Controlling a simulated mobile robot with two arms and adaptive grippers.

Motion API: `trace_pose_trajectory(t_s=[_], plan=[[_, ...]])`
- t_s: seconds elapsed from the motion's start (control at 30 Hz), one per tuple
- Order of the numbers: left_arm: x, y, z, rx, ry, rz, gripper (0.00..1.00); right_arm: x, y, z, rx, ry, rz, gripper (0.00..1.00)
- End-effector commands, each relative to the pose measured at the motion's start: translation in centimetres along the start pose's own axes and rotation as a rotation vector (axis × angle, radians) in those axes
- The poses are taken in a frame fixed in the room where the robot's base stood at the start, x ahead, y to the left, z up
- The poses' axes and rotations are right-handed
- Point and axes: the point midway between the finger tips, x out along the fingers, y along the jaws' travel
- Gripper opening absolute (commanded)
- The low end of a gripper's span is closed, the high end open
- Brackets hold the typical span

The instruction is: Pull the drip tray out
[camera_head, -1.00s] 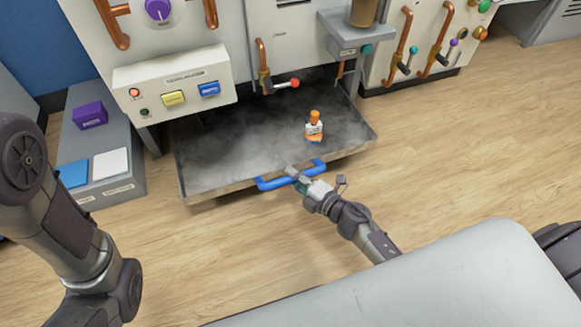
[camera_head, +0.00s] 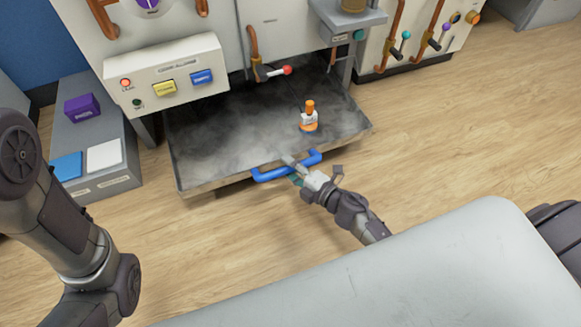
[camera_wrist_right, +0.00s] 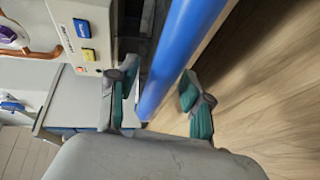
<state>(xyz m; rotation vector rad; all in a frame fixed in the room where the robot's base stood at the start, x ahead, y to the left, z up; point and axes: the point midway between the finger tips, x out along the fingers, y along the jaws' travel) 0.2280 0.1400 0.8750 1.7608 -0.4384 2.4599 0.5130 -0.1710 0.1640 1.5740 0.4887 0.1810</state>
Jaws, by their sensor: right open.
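The drip tray (camera_head: 235,145) is a wide grey metal tray low at the front of the machine, standing out from under it. Its blue bar handle (camera_head: 272,174) is on the front edge; it also shows close up in the right wrist view (camera_wrist_right: 180,60). My right gripper (camera_head: 295,171) is at the handle. In the right wrist view my right gripper (camera_wrist_right: 160,95) is open, with the blue bar between its spread fingers. Whether a finger touches the bar I cannot tell. My left arm shows at the left, but its gripper is out of view.
A small orange and white bottle (camera_head: 309,118) stands in the tray, with mist around it. A grey stand (camera_head: 120,170) with a purple box (camera_head: 82,107) is left of the tray. The wooden floor (camera_head: 440,140) in front and to the right is clear.

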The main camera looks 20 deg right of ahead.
Motion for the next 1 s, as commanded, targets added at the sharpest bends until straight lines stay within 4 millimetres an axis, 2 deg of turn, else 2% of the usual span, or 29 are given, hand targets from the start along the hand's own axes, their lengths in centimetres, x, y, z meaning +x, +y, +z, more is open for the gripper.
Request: trace_pose_trajectory(t_s=[0.17, 0.27, 0.5, 0.7, 0.8, 1.0], plan=[[0.0, -0.1, 0.0, 0.000, 0.001, -0.002, 0.40, -1.0, -0.1, 0.0, 0.001, 0.000, -0.001, 0.49], [0.0, 0.0, 0.0, 0.000, 0.000, -0.001, 0.40, -2.6, -0.1, 0.0, 0.000, 0.000, -0.002, 0.49], [0.0, 0.0, 0.1, 0.000, -0.001, -0.001, 0.40, -7.8, -0.1, -0.1, 0.001, 0.000, -0.003, 0.49], [0.0, 0.0, 0.1, 0.000, -0.001, -0.001, 0.40, -10.9, -0.1, 0.0, 0.001, 0.000, -0.002, 0.49], [0.0, 0.0, 0.1, 0.000, -0.001, -0.001, 0.40, -11.7, -0.1, 0.0, 0.000, 0.000, -0.001, 0.49], [0.0, 0.0, 0.1, 0.000, -0.001, 0.000, 0.40, -12.1, 0.0, 0.0, 0.000, 0.000, 0.000, 0.49]])
